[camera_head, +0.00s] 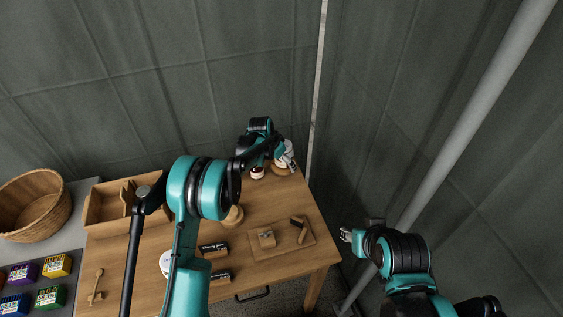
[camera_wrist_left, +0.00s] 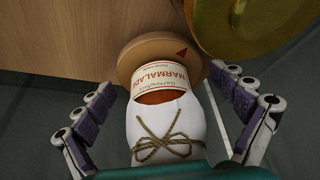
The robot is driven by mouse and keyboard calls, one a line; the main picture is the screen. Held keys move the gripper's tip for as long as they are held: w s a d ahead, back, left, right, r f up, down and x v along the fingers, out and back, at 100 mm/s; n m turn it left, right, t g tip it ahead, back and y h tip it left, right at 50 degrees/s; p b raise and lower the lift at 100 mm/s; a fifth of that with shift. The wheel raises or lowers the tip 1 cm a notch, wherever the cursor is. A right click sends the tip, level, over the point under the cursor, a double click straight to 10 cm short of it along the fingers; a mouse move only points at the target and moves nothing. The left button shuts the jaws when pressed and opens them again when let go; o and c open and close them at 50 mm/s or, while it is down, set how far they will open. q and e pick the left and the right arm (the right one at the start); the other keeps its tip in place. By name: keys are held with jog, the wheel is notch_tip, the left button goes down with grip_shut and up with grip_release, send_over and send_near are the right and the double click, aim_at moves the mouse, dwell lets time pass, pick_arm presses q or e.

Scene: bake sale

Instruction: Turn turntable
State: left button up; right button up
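The turntable (camera_wrist_left: 127,62) is a round wooden disc with a red arrow mark. It also shows at the table's far right corner in the head view (camera_head: 281,171). A marmalade jar (camera_wrist_left: 160,83) with a white cloth cover tied with twine appears over the disc in the wrist view. My left gripper (camera_wrist_left: 162,80) is open, with its fingers spread on either side of the jar. Gaps show between the fingers and the jar. In the head view my left gripper (camera_head: 285,155) is over the turntable and partly hides it. My right gripper (camera_head: 346,235) is off the table's right side, its fingers too small to judge.
A golden round object (camera_wrist_left: 255,25) is close beside the disc in the wrist view. A small red-and-white jar (camera_head: 257,173) stands left of the turntable. A wooden tray (camera_head: 266,252) with items lies nearer. A wooden box (camera_head: 107,204) and wicker basket (camera_head: 35,203) are left.

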pick_arm(q)
jog(key=shift+s+r, duration=0.1)
jog(key=c, duration=0.9)
jog(key=shift+s, duration=0.1)
jog(key=c, duration=0.3)
pick_arm(e)
jog(key=shift+s, duration=0.25)
